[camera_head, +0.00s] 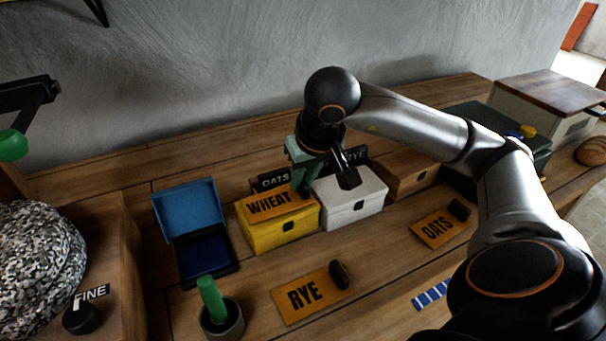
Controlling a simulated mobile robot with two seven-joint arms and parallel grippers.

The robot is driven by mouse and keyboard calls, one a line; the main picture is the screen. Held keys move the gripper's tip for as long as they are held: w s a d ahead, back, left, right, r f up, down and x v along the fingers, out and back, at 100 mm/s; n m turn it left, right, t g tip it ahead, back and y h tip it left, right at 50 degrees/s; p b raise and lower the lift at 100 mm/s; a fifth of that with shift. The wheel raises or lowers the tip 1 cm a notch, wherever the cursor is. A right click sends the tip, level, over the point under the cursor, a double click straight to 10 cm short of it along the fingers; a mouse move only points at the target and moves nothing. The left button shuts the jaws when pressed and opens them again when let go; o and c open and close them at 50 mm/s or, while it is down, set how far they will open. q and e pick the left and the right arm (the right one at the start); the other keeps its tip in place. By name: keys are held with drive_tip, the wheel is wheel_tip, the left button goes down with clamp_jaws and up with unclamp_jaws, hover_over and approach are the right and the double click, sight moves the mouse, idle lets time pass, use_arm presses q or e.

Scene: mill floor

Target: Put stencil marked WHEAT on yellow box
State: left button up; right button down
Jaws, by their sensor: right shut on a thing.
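The orange stencil marked WHEAT (268,203) is over the top of the yellow box (283,235), roughly level, covering much of its lid. Whether it rests fully on the lid or is just above it I cannot tell. My right gripper (306,186) is at the stencil's right end, shut on its dark handle, which is mostly hidden by the fingers. My left gripper is not in view.
A white box (350,205) stands close right of the yellow box, with a brown box (405,172) beyond. Stencils marked RYE (303,296) and OATS (433,229) lie in front. An open blue ink pad (206,250) and a cup (221,320) stand left.

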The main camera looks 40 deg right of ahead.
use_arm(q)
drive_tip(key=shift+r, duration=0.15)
use_arm(e)
drive_tip(key=shift+f, duration=0.2)
drive_tip(key=c, duration=0.8)
unclamp_jaws()
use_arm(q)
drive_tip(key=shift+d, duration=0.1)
use_arm(e)
drive_tip(key=shift+r, duration=0.1)
drive_tip(key=shift+r, duration=0.25)
use_arm(q)
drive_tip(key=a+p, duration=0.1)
drive_tip(key=p, duration=0.1)
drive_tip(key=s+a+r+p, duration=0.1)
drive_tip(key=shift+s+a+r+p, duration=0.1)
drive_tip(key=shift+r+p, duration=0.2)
drive_tip(key=shift+p, duration=0.05)
use_arm(e)
drive_tip(key=v, duration=1.1)
drive_tip(key=shift+s+r, duration=0.25)
drive_tip(key=shift+r, duration=0.05)
